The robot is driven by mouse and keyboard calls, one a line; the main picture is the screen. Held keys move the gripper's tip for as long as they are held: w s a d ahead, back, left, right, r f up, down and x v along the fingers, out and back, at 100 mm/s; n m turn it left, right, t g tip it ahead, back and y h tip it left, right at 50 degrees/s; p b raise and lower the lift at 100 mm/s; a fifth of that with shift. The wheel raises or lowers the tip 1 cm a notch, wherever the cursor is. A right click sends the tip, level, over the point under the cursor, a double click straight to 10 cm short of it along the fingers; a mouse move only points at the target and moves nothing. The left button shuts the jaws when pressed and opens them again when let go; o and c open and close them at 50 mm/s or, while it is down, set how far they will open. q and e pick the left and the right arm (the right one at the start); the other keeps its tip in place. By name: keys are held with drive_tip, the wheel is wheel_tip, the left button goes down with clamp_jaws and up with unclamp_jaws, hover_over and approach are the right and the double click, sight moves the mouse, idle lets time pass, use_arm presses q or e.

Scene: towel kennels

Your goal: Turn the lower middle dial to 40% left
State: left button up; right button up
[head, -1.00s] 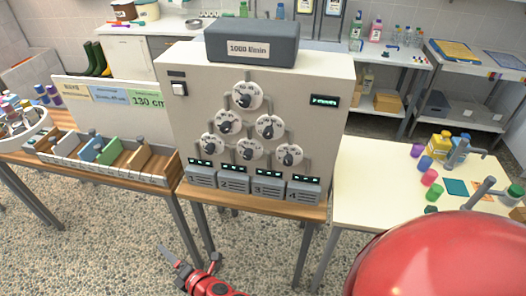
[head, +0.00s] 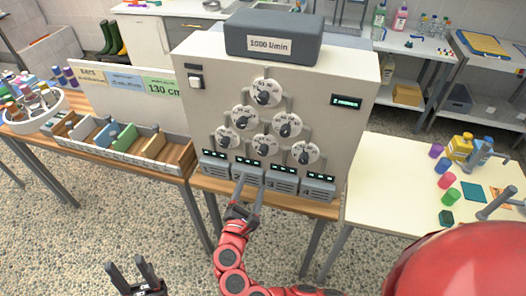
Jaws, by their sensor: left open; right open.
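The lower middle dial (head: 266,149) is a round white dial with a dark knob, in the middle of the bottom row of three on the beige cabinet front. Its exact setting is too small to read. My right gripper (head: 251,182) is open and empty, fingers pointing up toward the panel. Its fingertips appear below the lower middle dial, in front of the grey numbered boxes, apart from the dial. My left gripper (head: 126,264) is open and empty at the bottom left, over the floor and far from the dials.
Other dials surround it: lower left (head: 228,137), lower right (head: 305,153), two above and one on top (head: 266,93). Small green displays sit under the bottom row. A file tray (head: 120,150) is on the left table. Bottles and jars stand on the right table (head: 385,190).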

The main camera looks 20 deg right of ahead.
sight(262, 154)
drive_tip(key=p+x, duration=0.3)
drive_tip(key=x, duration=0.8)
drive_tip(key=shift+p+x, duration=0.35)
drive_tip(key=shift+x, duration=0.55)
drive_tip(key=shift+a, duration=0.1)
clamp_jaws()
